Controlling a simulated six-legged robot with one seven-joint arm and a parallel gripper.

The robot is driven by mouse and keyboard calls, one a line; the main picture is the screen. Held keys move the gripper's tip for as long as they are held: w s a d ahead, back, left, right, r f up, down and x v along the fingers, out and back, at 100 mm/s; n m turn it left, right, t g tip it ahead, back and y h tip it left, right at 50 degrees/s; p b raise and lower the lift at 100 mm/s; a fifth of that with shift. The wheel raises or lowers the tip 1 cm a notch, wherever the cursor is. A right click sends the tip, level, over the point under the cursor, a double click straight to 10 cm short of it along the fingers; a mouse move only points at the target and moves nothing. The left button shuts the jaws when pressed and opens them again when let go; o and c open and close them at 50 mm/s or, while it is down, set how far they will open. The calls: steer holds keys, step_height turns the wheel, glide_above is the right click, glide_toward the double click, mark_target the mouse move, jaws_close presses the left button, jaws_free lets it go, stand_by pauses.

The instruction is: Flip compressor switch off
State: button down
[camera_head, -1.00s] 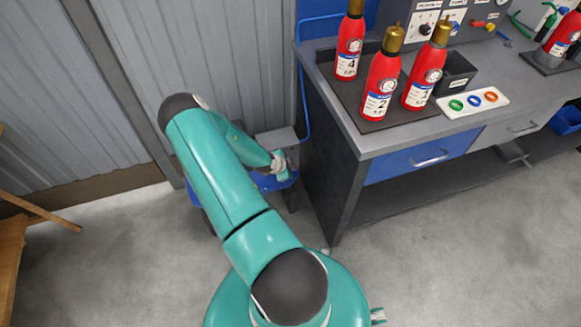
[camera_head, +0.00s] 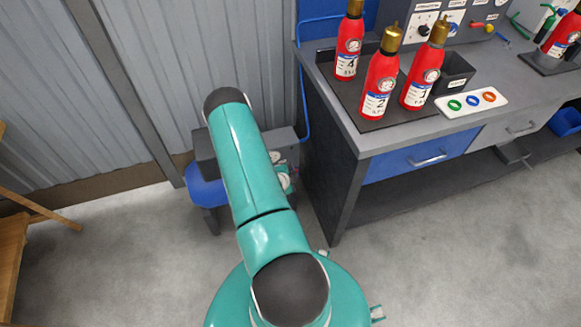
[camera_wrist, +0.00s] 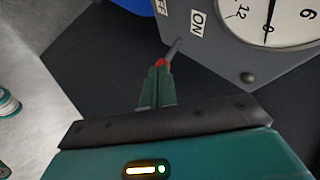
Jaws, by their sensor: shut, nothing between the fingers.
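The compressor, a blue tank (camera_head: 205,190) under a dark grey box (camera_head: 204,148), stands left of the workbench, partly hidden by my arm in the head view. In the wrist view its grey panel (camera_wrist: 228,58) carries an ON label (camera_wrist: 197,22) and an OFF label (camera_wrist: 161,7), cut off at the top edge. The switch (camera_wrist: 174,46) is a thin grey lever with a red end, near the ON label. My gripper (camera_wrist: 157,72) is shut and empty, its green fingertips right at the red end. I cannot tell whether they touch.
A round gauge (camera_wrist: 275,18) sits beside the labels. The workbench (camera_head: 345,130) is close to the right of the compressor, with red extinguishers (camera_head: 380,85) on it. A corrugated wall (camera_head: 150,60) stands behind. A wooden piece (camera_head: 12,255) is at far left. The floor at right is clear.

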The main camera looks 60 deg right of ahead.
step_height(320, 180, down, 2)
steer(key=h, duration=0.1)
steer(key=m+t+h, duration=0.1)
steer(key=shift+s+a+f+t+h, duration=0.15)
steer(key=shift+f+t+h, duration=0.05)
steer(key=shift+t+h, duration=0.1)
steer(key=shift+r, duration=0.1)
steer(key=shift+r, duration=0.65)
steer(key=shift+a, duration=0.15)
